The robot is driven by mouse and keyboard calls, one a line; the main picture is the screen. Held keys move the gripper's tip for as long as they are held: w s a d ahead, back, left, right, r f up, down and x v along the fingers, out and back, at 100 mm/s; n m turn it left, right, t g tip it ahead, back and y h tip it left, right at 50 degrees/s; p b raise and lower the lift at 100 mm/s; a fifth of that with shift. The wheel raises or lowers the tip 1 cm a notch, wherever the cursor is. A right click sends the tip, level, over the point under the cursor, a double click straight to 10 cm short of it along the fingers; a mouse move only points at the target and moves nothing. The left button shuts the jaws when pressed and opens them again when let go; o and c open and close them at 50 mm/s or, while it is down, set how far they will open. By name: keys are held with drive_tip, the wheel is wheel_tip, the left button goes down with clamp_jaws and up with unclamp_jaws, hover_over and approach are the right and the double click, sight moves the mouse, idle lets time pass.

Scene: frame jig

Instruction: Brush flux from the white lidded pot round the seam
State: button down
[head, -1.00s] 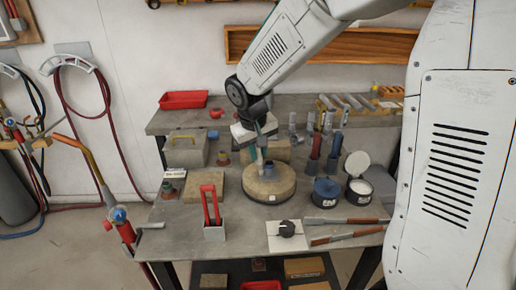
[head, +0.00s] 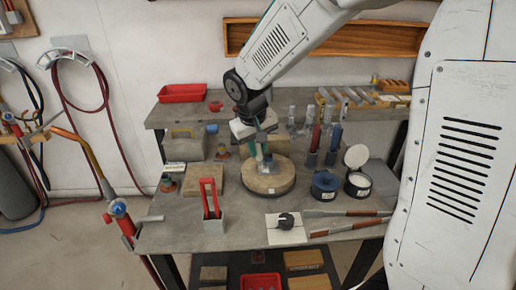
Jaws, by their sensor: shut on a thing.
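My gripper (head: 261,146) is over the round tan block (head: 283,183) at the middle of the bench. It is shut on a thin tool, probably the brush, mostly hidden by the jaws. The tool's lower end is close to a small dark blue-grey fitting (head: 269,166) standing on the block; I cannot tell whether they touch. The seam is too small to make out. The pot with white contents (head: 358,182) stands right of the block, dark-sided, its white round lid (head: 356,156) raised behind it. A dark blue pot (head: 326,184) stands beside it, its top dark.
A white plate with a black knob (head: 286,222) and rods (head: 348,213) lie along the front edge. Upright red and blue tools (head: 333,140) stand behind the pots. A torch (head: 122,215) is at the left corner.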

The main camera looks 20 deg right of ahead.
drive_tip(key=shift+s+a, duration=0.2)
drive_tip(key=shift+s, duration=0.5)
idle(1.6)
drive_tip(key=shift+w+d+v, duration=0.2)
drive_tip(key=shift+v, duration=0.95)
drive_tip(key=shift+w+d+v, duration=0.15)
drive_tip(key=shift+d+v, duration=0.05)
drive_tip(key=shift+v, duration=0.9)
drive_tip(key=shift+w+d+v, duration=0.2)
drive_tip(key=shift+v, duration=0.95)
drive_tip(key=shift+r, duration=0.15)
